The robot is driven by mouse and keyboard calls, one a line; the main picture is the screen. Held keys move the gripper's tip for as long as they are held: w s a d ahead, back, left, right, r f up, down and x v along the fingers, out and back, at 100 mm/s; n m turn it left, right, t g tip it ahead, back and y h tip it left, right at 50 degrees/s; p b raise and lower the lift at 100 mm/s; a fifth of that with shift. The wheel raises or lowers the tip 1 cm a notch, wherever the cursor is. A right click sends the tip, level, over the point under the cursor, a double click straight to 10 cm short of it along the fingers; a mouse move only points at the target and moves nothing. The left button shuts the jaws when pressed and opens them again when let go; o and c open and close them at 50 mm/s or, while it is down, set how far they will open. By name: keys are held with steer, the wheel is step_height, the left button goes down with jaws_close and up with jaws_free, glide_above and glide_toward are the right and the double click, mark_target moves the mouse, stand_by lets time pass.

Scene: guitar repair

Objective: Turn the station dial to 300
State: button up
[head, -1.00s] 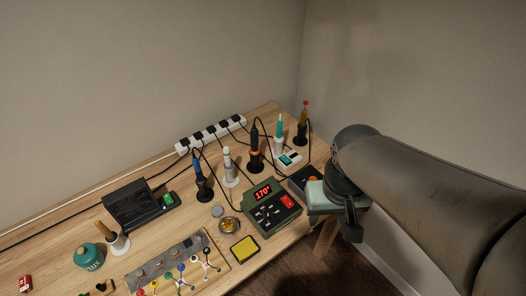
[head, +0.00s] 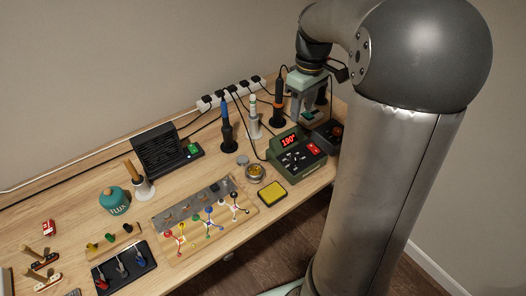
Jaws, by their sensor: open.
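The green soldering station (head: 297,156) stands near the right end of the bench. Its red display (head: 289,141) shows a small number, which looks like 190°. Dark buttons and a red switch (head: 313,148) are on its sloped face. A dark box (head: 328,136) with an orange-red knob (head: 337,131) sits just to its right; I cannot tell how it connects to the station. My gripper (head: 308,122), with a pale green body, points down behind the station and the box. It is open; its fingertips are small and partly hidden, and I see nothing held.
Upright irons, a blue one (head: 227,125), a white one (head: 253,116) and an orange-black one (head: 278,101), stand left of my gripper. A power strip (head: 229,94) runs along the back. A yellow sponge (head: 272,193) lies in front of the station. My arm hides the right side.

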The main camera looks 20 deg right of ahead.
mark_target(295, 157)
step_height(295, 157, down, 17)
steer(key=shift+s+a+f, duration=0.15)
stand_by(0.4)
steer(key=c, duration=1)
